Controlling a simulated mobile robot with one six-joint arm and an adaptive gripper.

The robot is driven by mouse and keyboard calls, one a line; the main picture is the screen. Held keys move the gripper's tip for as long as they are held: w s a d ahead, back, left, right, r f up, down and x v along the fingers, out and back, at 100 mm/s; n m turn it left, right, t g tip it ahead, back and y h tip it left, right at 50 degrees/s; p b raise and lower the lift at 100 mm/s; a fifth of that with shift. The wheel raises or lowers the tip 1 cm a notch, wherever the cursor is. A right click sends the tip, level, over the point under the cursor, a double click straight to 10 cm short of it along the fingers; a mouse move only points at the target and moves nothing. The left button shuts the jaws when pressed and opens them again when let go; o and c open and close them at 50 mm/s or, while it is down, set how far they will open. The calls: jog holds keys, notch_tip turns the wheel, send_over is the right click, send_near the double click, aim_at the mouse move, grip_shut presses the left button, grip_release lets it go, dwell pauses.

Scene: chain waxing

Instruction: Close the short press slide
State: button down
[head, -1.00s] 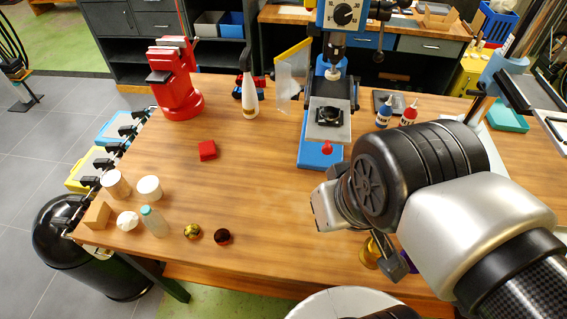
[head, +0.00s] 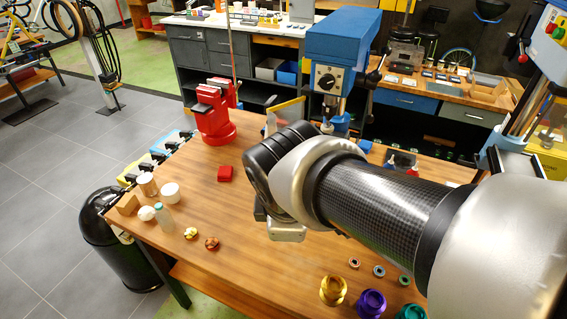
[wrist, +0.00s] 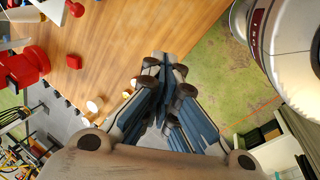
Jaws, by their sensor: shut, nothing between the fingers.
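The blue press (head: 343,42) stands at the back of the wooden table. I cannot tell how far out the slide is. My gripper (wrist: 166,62) is shut and empty, apart from the slide, over the front edge of the table. In the head view my arm covers most of the gripper.
A red vise (head: 215,122) and a red block (head: 225,174) are left of my arm. Pale jars, a bottle (head: 166,217) and small round parts (head: 211,243) stand near the left front. Gold (head: 333,290) and purple (head: 370,303) parts sit at the front right.

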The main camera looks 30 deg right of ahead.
jog(key=w+d+r+n+h+p, duration=0.1)
jog(key=w+d+r+n+p, duration=0.1)
jog(key=w+n+p, duration=0.8)
jog(key=w+d+f+n+b, duration=0.2)
jog(key=d+f+b, duration=0.4)
jog(key=f, duration=0.3)
jog(key=shift+d+n+g+b, duration=0.15)
jog(key=shift+n+g+b, duration=0.15)
jog(key=shift+n+b, duration=0.5)
jog(key=shift+w+d, duration=0.1)
